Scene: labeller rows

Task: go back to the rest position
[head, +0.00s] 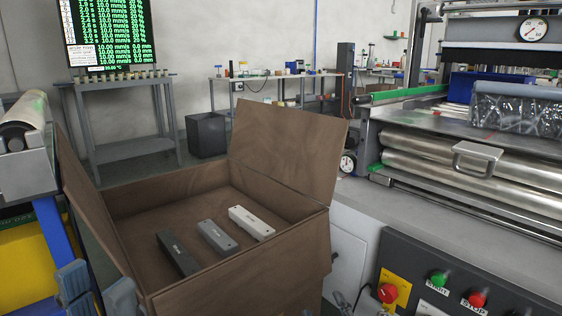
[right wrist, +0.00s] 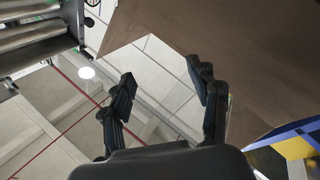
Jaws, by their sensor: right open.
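My left gripper (head: 97,288) shows at the bottom left of the head view, in front of the box's near left corner. Its two grey fingers stand apart with nothing seen between them. My right gripper (right wrist: 163,88) is open and empty in the right wrist view. In the head view only small parts of it seem to show at the bottom edge, right of the box. An open brown cardboard box (head: 130,215) holds a black bar (head: 178,255), a grey bar (head: 217,237) and a white bar (head: 251,222), lying side by side and apart.
A machine with metal rollers (head: 470,165) and a control panel (head: 440,285) with green and red buttons stands right of the box. Another roller (head: 22,112) is at the left. Box flaps stick up. A grey table (head: 120,85) and a dark bin (head: 206,135) stand behind.

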